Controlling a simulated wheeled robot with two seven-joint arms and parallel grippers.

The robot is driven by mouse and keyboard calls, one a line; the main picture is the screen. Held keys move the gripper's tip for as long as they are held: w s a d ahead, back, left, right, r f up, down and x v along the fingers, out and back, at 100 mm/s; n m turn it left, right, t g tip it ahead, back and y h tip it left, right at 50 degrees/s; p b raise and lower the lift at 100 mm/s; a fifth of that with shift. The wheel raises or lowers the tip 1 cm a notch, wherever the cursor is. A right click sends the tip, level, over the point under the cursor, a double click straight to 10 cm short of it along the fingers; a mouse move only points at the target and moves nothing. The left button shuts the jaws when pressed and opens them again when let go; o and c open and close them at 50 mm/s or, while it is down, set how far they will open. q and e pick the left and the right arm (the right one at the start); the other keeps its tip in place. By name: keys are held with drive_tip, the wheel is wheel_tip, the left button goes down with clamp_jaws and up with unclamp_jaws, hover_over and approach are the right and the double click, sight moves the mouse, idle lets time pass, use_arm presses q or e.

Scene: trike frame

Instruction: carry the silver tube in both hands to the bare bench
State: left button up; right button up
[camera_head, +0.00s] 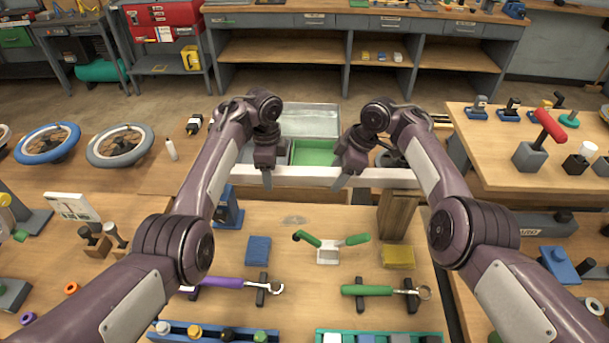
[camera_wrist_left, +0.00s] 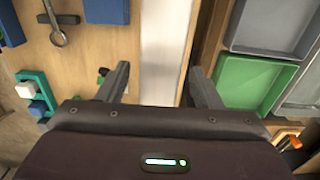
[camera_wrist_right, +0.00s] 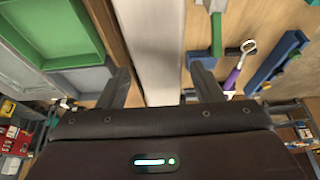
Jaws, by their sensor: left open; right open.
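The silver tube (camera_head: 310,179) lies crosswise at the far edge of the wooden table in the head view, level and straight. My left gripper (camera_head: 267,180) is open over its left part, and my right gripper (camera_head: 345,177) is open over the middle to right part. In the left wrist view, the tube (camera_wrist_left: 166,50) runs between the open fingers (camera_wrist_left: 160,80). In the right wrist view, the tube (camera_wrist_right: 155,45) also runs between the open fingers (camera_wrist_right: 160,75). I cannot tell whether the fingers touch it. No bench that is clearly bare shows.
A wooden block (camera_head: 397,213) and a blue fixture (camera_head: 228,208) stand near the tube's ends. Green (camera_head: 318,151) and grey trays lie behind it. A side table (camera_head: 480,150) at right holds several tools.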

use_arm(q)
clamp_jaws()
use_arm(e)
clamp_jaws()
use_arm(q)
drive_tip(key=shift+r, duration=0.2)
use_arm(e)
drive_tip(key=shift+r, duration=0.2)
